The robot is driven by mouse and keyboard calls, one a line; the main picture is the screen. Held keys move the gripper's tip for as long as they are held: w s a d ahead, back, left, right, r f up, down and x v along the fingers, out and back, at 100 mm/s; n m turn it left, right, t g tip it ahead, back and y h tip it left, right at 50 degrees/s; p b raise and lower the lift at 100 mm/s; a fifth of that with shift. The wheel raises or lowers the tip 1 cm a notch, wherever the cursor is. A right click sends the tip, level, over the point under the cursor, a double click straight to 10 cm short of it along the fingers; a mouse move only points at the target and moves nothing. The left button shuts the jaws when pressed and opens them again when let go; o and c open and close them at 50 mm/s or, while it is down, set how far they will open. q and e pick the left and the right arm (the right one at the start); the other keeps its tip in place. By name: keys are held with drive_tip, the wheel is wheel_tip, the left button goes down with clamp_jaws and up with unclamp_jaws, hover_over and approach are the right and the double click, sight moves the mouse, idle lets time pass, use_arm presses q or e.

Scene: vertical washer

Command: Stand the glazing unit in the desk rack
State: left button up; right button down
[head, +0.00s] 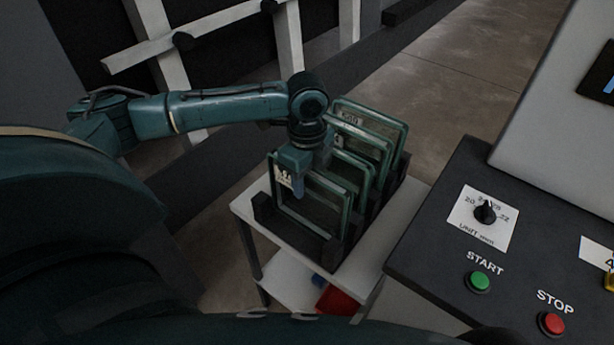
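A dark rack (265,207) stands on a small white table (352,282) in the middle of the head view. It holds several framed glazing units upright, one behind another. The nearest glazing unit (312,208) has a green-edged frame and a white label at its upper left. It stands in the front of the rack. My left gripper (297,178) points down at this unit's top edge, with its fingers around or beside the edge. I cannot tell whether the fingers press on the glass. The other glazing units (377,123) stand behind it. My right gripper is not in view.
A dark control panel (430,240) with a dial (485,212), a green START button (479,281) and a red STOP button (551,323) is at the right. A red object (338,300) lies on the table's lower shelf. White frame bars (180,40) stand at the back left.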

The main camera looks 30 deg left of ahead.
use_arm(q)
drive_tip(key=shift+o, duration=0.4)
drive_tip(key=shift+s+f, duration=0.1)
drive_tip(key=shift+f, duration=0.05)
wheel_tip(320, 180, up, 13)
drive_tip(key=shift+r, duration=0.2)
idle(0.3)
